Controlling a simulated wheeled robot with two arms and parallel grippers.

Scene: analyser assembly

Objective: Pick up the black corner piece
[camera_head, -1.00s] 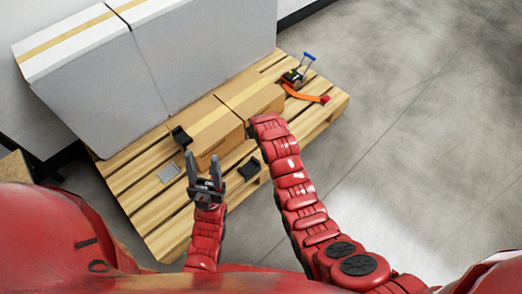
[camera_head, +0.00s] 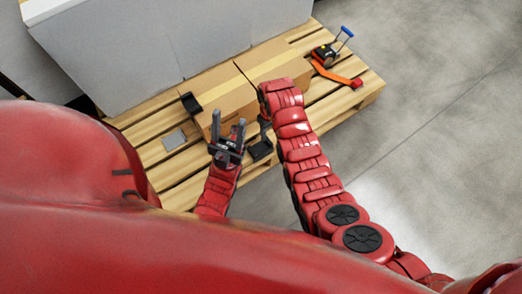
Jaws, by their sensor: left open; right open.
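One black corner piece (camera_head: 260,149) lies on the pallet slats in front of the cardboard boxes. Another black corner piece (camera_head: 191,103) sits at the left end of the left box's top edge. My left gripper (camera_head: 228,118) is open, its two fingers pointing away from me, in front of the left box and just left of the lower corner piece in the picture. Nothing shows between its fingers. My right gripper (camera_head: 265,124) is mostly hidden by its wrist; a small dark part shows just above the lower corner piece. I cannot tell whether it touches it.
Two taped cardboard boxes (camera_head: 230,92) stand on the wooden pallet (camera_head: 160,193) against large grey-white boxes (camera_head: 150,45). A flat grey plate (camera_head: 174,139) lies at the pallet's left. A ratchet tool with blue handle (camera_head: 346,32) and orange strap (camera_head: 332,74) is at the right. The floor beyond is clear.

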